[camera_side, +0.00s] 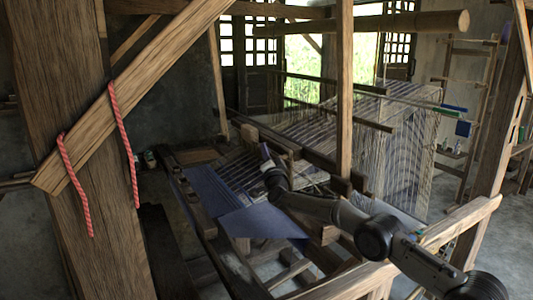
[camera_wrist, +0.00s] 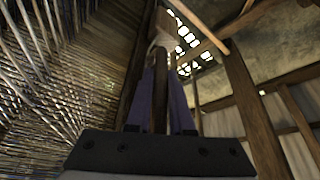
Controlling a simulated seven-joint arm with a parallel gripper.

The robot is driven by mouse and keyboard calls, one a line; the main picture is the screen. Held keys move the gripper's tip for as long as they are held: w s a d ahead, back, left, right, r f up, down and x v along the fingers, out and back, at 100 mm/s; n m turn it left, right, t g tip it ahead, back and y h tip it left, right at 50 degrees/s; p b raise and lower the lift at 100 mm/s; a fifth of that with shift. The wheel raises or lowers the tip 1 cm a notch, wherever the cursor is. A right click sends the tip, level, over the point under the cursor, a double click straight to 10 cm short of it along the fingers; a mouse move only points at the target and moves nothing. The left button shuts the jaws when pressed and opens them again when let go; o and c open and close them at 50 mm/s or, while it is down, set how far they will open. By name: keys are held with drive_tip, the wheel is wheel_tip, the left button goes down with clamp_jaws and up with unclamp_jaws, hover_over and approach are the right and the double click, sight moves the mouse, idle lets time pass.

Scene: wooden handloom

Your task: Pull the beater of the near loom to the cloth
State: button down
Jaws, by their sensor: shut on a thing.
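The near loom's beater (camera_side: 316,164) is a wooden bar lying across the warp in the side view. The blue-violet cloth (camera_side: 262,222) lies in front of it, with a visible gap of striped warp between them. My gripper (camera_side: 266,160) reaches in from the lower right to the beater, and its tips are small and partly hidden there. In the wrist view my gripper's two violet fingers (camera_wrist: 162,78) stand on either side of a brown wooden piece of the beater (camera_wrist: 160,95), shut on it. The cloth is not visible in the wrist view.
A thick post (camera_side: 75,150) with a diagonal brace and red cords (camera_side: 124,140) fills the left. A thin upright post (camera_side: 344,90) stands behind my arm. White warp threads (camera_side: 400,150) spread behind; dense threads (camera_wrist: 60,80) fill the wrist view's left.

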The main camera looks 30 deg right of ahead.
drive_tip(key=shift+a+f, duration=0.1)
drive_tip(key=a, duration=0.7)
drive_tip(key=shift+a+r, duration=0.3)
drive_tip(key=c, duration=0.8)
unclamp_jaws()
